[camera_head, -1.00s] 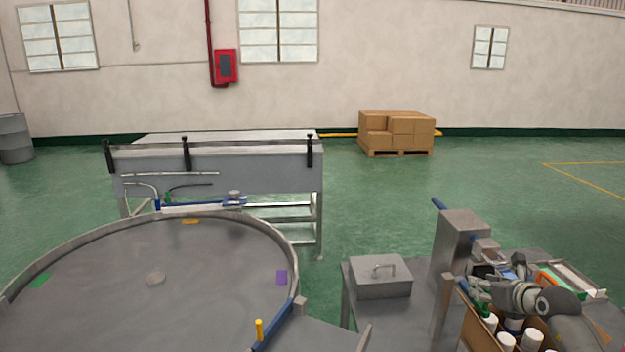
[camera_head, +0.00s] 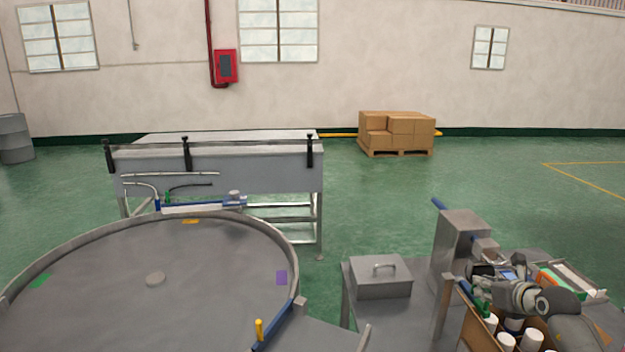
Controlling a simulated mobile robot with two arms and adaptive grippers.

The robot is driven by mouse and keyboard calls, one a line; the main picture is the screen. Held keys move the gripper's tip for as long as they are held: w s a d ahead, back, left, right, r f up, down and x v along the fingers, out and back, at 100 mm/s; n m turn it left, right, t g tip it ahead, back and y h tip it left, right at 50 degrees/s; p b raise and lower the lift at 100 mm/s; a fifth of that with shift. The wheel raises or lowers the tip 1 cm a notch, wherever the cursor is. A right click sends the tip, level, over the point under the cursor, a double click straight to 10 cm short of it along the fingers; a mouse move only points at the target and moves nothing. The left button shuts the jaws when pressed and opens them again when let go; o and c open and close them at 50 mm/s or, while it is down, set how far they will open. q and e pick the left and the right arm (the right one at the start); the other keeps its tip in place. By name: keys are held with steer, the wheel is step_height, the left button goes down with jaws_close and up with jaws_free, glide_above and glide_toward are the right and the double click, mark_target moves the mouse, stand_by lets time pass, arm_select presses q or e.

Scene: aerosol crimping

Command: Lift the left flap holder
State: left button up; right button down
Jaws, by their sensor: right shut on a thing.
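The open cardboard box (camera_head: 470,322) stands at the bottom right with several white cans (camera_head: 532,340) in it. The left flap holder (camera_head: 465,290), a slim blue piece, is at the box's left edge next to a grey metal post. My right gripper (camera_head: 477,298) reaches in from the lower right, with its green finger parts at this blue piece. It is shut on the holder; the contact itself is small and partly hidden by my wrist. My left gripper is not in view.
A metal box with a lid (camera_head: 381,278) and a tall grey metal housing (camera_head: 458,245) stand left of and behind the cardboard box. A large round table (camera_head: 215,290) fills the lower left. A tray (camera_head: 578,280) lies to the right of my wrist.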

steer(key=shift+w+r+g+p, duration=0.15)
steer(key=shift+w+r+p, duration=0.15)
steer(key=shift+r+p, duration=0.2)
steer(key=shift+w+r+g+p, duration=0.15)
steer(key=shift+w+r+p, duration=0.1)
steer(key=shift+r+p, duration=0.2)
steer(key=shift+w, duration=0.1)
steer(key=shift+w+r+p, duration=0.3)
steer(key=shift+r+p, duration=0.1)
steer(key=shift+r, duration=0.05)
steer(key=shift+w+a+r+g+p, duration=0.1)
steer(key=shift+w+r+g+p, duration=0.2)
steer(key=shift+w+g, duration=0.15)
steer(key=shift+w, duration=0.1)
